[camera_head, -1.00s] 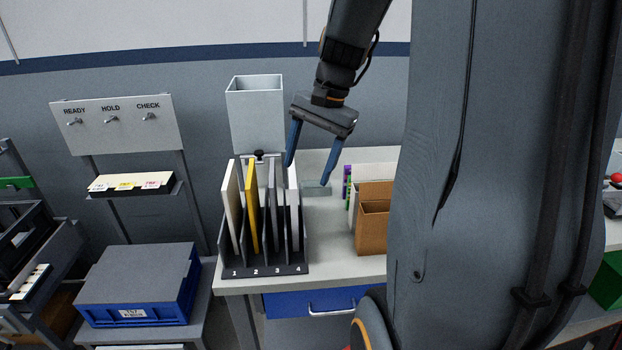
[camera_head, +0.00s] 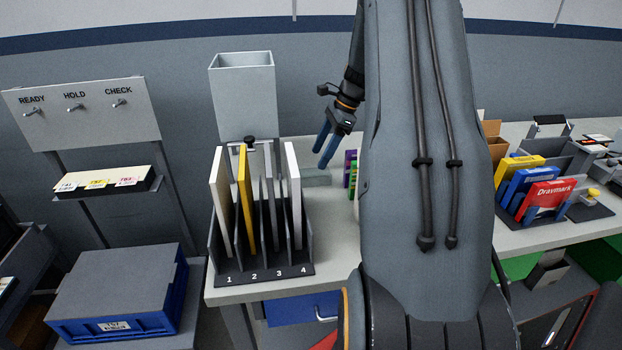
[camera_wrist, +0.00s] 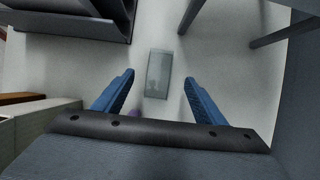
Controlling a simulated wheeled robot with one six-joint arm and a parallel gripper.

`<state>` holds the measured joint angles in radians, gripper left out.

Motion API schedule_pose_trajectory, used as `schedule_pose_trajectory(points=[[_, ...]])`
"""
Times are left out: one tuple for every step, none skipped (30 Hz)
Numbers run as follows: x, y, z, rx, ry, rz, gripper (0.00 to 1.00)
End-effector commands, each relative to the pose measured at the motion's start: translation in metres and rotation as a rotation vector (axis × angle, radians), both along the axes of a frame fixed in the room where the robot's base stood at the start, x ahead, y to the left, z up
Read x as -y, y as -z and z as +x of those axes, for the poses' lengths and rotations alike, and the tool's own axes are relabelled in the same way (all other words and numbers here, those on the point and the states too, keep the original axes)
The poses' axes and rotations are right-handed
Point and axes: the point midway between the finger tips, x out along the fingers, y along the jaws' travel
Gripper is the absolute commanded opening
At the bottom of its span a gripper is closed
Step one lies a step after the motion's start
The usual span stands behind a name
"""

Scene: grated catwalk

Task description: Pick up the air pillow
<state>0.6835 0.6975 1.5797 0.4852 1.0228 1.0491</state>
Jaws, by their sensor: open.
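The air pillow (camera_wrist: 158,74) looks like a small translucent grey-green rectangle lying on the light tabletop. In the wrist view it sits centred just beyond the gap between my fingertips. My gripper (camera_head: 326,146) is open and empty above the table, fingers pointing down. In the wrist view its two blue fingers (camera_wrist: 158,80) are spread on either side of the pillow, apart from it.
A numbered sorter (camera_head: 262,275) with upright panels stands left of the pillow. A tall grey bin (camera_head: 243,100) is behind it. Purple and green items (camera_head: 351,170) stand to the right. Boxes, including a red one (camera_head: 546,197), are farther right.

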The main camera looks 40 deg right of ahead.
Motion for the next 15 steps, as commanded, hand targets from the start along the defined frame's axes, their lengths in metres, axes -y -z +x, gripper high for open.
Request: schedule_pose_trajectory(points=[[-0.001,0.004,0.0,-0.002,0.003,0.002,0.65],[-0.001,0.007,0.001,-0.002,0.004,0.002,0.65],[-0.003,0.011,0.001,-0.002,0.004,0.002,0.65],[-0.004,0.014,0.001,-0.004,0.005,0.002,0.65],[-0.005,0.017,0.001,-0.003,0.004,0.002,0.65],[-0.006,0.02,0.002,-0.003,0.004,0.002,0.65],[-0.007,0.022,0.002,-0.003,0.004,0.001,0.65],[-0.007,0.024,0.002,-0.002,0.003,0.001,0.65],[-0.008,0.028,0.003,-0.003,0.003,0.002,0.65],[-0.009,0.031,0.003,-0.003,0.002,0.003,0.65],[-0.01,0.035,0.003,-0.003,0.002,0.003,0.65],[-0.011,0.04,0.004,-0.003,0.002,0.003,0.65],[-0.012,0.044,0.004,-0.003,0.002,0.003,0.65],[-0.014,0.048,0.004,-0.004,0.001,0.003,0.65],[-0.015,0.053,0.005,-0.003,0.001,0.002,0.65]])
